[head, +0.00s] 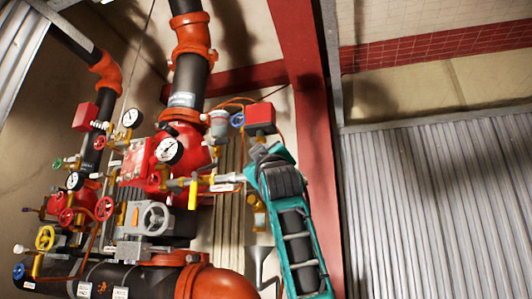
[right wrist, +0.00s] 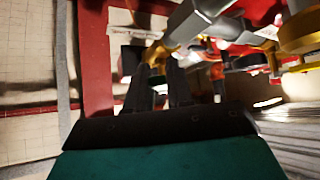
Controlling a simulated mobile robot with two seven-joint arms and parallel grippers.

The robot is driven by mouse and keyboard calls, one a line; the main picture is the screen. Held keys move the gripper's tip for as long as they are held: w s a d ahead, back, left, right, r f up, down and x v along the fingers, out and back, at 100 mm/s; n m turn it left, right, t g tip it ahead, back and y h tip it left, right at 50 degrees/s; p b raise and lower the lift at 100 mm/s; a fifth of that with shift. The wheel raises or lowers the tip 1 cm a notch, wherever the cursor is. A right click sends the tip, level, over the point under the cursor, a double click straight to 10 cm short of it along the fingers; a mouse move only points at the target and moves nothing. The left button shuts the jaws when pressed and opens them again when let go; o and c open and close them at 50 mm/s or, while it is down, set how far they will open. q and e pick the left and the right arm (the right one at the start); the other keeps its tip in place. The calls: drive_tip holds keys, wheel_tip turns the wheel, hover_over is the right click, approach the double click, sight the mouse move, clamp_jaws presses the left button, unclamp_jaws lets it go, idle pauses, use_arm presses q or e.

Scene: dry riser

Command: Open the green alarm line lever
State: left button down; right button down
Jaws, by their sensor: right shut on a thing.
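My right gripper (head: 258,156) reaches up from the lower right in the head view, beside the piping at the right of the riser. In the right wrist view its two dark fingers (right wrist: 160,72) are close to a brass fitting (right wrist: 163,50). They are shut on a part there that appears to be the green alarm line lever. A small green handwheel (head: 58,163) is far to the left, apart from the gripper. My left gripper is not in view.
A yellow lever (head: 193,193) stands just left of my right gripper. A blue handwheel (head: 237,119) and a red box (head: 260,119) are above it. Pressure gauges (head: 169,151) and red valves crowd the left. A red column (head: 305,90) stands close on the right.

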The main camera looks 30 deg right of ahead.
drive_tip(key=m+h+p, duration=0.1)
drive_tip(key=m+h, duration=0.1)
drive_tip(key=m, duration=0.1)
drive_tip(key=w+m+g+h+p, duration=0.1)
drive_tip(key=m+h, duration=0.1)
drive_tip(key=h, duration=0.1)
drive_tip(key=a+m+g+h, duration=0.1)
drive_tip(key=m+h, duration=0.1)
drive_tip(key=m, duration=0.1)
drive_tip(key=shift+w+f+m+p, duration=0.15)
drive_tip(key=shift+f+m+p, duration=0.15)
drive_tip(key=shift+p, duration=0.1)
drive_tip(key=shift+w+a+m+g+h+p, duration=0.15)
drive_tip(key=shift+m+g+h+p, duration=0.15)
drive_tip(key=shift+m+g+h, duration=0.75)
drive_tip(key=shift+w+a+m+g+h+p, duration=0.15)
drive_tip(key=shift+m+g+h+p, duration=0.3)
drive_tip(key=shift+m+h, duration=0.6)
drive_tip(key=shift+f+m+g, duration=0.1)
drive_tip(key=shift+m+g, duration=0.5)
drive_tip(key=shift+m, duration=0.3)
drive_tip(key=c, duration=1.1)
unclamp_jaws()
drive_tip(key=b+v, duration=0.4)
drive_tip(key=v, duration=0.9)
drive_tip(key=shift+w+f+b, duration=0.1)
drive_tip(key=shift+w+b, duration=0.05)
drive_tip(key=shift+b, duration=0.15)
